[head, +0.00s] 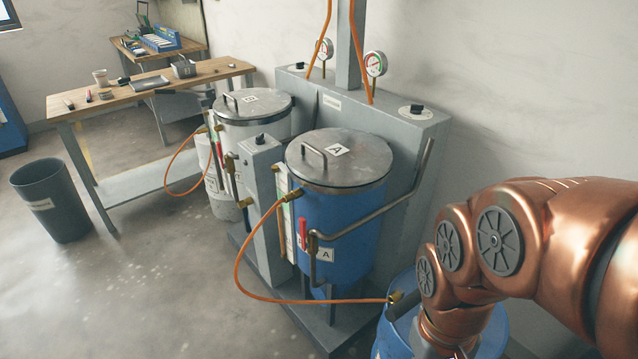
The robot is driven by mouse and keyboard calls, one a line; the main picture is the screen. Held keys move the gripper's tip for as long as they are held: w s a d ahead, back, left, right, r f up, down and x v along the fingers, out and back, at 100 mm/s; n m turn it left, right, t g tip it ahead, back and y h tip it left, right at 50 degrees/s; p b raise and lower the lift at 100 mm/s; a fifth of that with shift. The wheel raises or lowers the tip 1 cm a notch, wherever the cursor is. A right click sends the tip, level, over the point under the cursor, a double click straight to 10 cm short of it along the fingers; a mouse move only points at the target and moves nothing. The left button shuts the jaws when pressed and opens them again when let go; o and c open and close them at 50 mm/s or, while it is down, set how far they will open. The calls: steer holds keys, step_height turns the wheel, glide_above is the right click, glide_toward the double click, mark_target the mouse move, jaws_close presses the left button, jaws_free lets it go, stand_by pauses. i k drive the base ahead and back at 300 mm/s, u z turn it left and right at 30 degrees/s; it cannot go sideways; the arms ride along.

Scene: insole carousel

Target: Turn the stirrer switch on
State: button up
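Small black switch knobs show in the head view. One knob (417,109) sits on a round white plate on top of the grey cabinet, at its right end. Another black knob (299,66) is on the cabinet's top at its left end. A third dark knob (260,138) is on top of the narrow grey post between the two tanks. I cannot read which one is the stirrer switch, nor its setting. My copper arm reaches in from the right and bends down at the bottom edge. My gripper is out of view.
A blue tank (340,225) with lid A and a white tank (228,128) stand before the grey cabinet (395,170). An orange hose (262,298) runs low across the front. A blue drum (490,338) is under my arm. A bin (52,215) and workbench (125,98) stand left.

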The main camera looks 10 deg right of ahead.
mark_target(259, 141)
steer(key=u, duration=0.05)
steer(key=k, duration=0.55)
steer(key=u, duration=0.85)
steer(key=i, duration=2.4)
steer(key=z, duration=0.25)
